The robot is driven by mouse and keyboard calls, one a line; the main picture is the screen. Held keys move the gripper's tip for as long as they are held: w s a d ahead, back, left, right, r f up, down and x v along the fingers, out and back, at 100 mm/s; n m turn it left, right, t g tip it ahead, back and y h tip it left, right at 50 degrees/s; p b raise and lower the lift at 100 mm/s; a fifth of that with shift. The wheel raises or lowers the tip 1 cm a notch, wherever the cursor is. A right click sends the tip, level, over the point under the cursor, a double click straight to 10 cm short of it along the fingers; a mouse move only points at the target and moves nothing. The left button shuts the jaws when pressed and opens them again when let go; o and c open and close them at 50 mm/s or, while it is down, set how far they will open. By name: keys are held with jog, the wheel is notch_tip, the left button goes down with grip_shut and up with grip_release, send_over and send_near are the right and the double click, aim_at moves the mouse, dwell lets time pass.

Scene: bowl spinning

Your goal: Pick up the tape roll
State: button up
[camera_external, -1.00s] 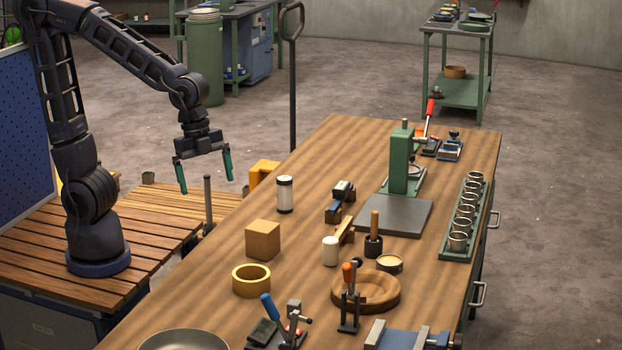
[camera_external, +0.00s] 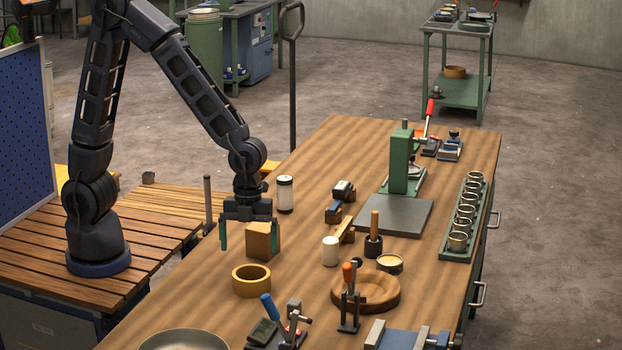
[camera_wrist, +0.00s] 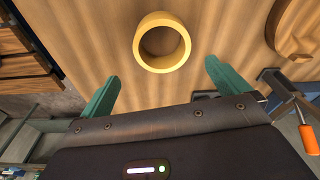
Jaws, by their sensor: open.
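The tape roll (camera_external: 251,287) is a yellow ring lying flat on the wooden workbench near its left edge. In the wrist view the tape roll (camera_wrist: 162,15) shows at the top, ahead of the fingers. My gripper (camera_external: 249,247) is open and empty, with its two green fingers pointing down. It is above the bench by the cardboard-brown block (camera_external: 262,243), behind the tape roll in the outside view, and partly covers the block. The wrist view shows the open gripper (camera_wrist: 160,80) with its fingers spread wide on either side of the roll's line, apart from it.
A toggle clamp with a blue handle (camera_external: 270,306) and a grey pan (camera_external: 184,341) stand close in front of the roll. A round wooden bowl (camera_external: 377,291) lies to its right, and a white-black jar (camera_external: 285,194) stands behind the block. The bench's left edge is near.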

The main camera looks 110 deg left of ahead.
aim_at(251, 273)
jog(key=f, duration=0.3)
jog(key=shift+d+f, duration=0.25)
jog(key=shift+f, duration=0.1)
jog(key=shift+w+d+f, duration=0.1)
jog(key=shift+w+f, duration=0.05)
jog(key=shift+f, duration=1.2)
jog(key=shift+w+f, duration=0.15)
jog(key=shift+f, duration=1.15)
jog(key=c, duration=0.9)
